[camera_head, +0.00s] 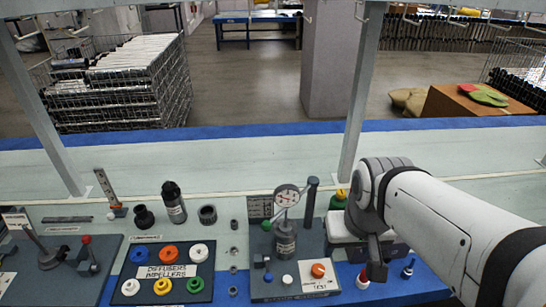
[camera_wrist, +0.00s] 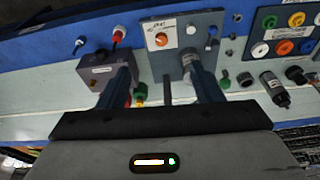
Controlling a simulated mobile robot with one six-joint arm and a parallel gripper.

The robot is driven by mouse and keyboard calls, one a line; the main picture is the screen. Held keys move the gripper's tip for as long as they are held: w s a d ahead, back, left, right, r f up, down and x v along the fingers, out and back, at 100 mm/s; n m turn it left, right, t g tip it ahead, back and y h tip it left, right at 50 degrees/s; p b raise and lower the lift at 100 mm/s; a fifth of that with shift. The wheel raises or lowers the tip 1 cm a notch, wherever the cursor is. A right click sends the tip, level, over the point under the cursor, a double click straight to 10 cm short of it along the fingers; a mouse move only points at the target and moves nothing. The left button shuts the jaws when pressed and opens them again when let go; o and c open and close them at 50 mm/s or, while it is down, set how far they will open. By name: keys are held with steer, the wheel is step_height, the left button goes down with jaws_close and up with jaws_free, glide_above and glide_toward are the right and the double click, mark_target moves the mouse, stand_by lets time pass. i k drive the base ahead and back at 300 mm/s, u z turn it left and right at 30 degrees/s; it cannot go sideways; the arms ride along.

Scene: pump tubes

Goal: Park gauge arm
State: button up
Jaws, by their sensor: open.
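The dial gauge (camera_head: 286,196) stands upright above a dark cylinder (camera_head: 285,240) on the grey test plate (camera_head: 262,291). A dark upright post (camera_head: 311,190) stands just right of the gauge. The plate also carries an orange knob (camera_head: 318,270), which shows in the wrist view (camera_wrist: 161,40). My gripper (camera_head: 376,268) is to the right of the gauge, over the grey block, apart from the gauge. In the wrist view my gripper (camera_wrist: 162,88) has its two fingers spread wide with nothing held between them. The right finger partly hides the gauge area there.
A grey block (camera_wrist: 95,72) with red and blue fittings lies by my gripper. A yellow-green part (camera_head: 342,198) stands behind it. Left of the plate are a board of coloured rings (camera_head: 135,270), a black bottle (camera_head: 173,202) and a lever stand (camera_head: 50,258). Shelf uprights (camera_head: 360,95) rise behind.

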mark_target(288, 190)
steer(key=k, duration=1.1)
steer(key=u, duration=0.6)
steer(key=i, duration=1.1)
steer(key=u, duration=0.6)
